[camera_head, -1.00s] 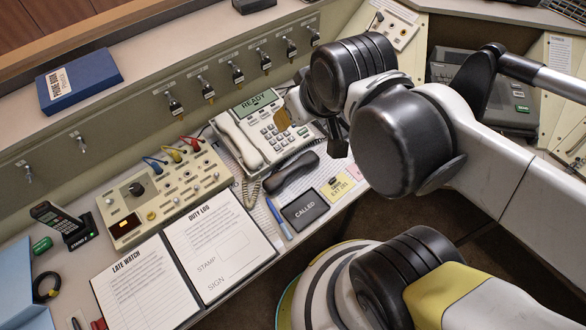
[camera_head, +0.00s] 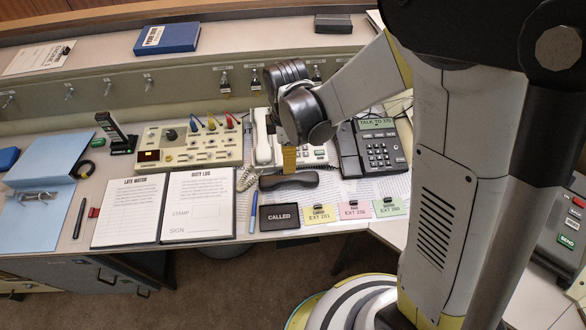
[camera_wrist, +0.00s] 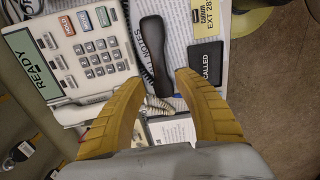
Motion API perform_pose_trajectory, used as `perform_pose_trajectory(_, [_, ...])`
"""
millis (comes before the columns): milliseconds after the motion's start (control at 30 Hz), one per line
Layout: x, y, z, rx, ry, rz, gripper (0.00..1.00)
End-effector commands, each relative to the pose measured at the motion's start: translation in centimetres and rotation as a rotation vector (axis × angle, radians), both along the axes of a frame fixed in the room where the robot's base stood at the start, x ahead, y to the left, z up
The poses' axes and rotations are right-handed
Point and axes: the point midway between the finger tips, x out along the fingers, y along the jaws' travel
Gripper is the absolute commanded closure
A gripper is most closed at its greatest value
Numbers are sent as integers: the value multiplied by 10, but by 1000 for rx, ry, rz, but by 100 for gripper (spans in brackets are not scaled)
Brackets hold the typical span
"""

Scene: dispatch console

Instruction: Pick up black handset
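The black handset (camera_head: 289,181) lies flat on the desk in front of the cream desk phone (camera_head: 315,155). In the wrist view the handset (camera_wrist: 152,48) runs lengthwise away from me, its near end between my fingertips in the picture. My gripper (camera_head: 289,160) points down just over the handset in the head view. In the wrist view my gripper (camera_wrist: 158,78) is open, with its yellow fingers wide apart and nothing held. The exact height above the handset is hard to tell. The cream phone (camera_wrist: 85,50) is left of the fingers in the wrist view.
A dark phone (camera_head: 380,150) with its own handset stands to the right. A CALLED plate (camera_head: 280,216), coloured cards (camera_head: 355,210) and a blue pen (camera_head: 253,210) lie near the front edge. A switch panel (camera_head: 190,145) and open log (camera_head: 200,205) are at left.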

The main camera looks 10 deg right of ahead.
Motion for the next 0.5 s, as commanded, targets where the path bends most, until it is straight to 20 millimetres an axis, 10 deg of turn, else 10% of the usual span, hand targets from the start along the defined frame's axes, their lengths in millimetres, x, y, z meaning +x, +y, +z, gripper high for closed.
perform_pose_trajectory(500, [1,-1,-68,1,-2,-4,62])
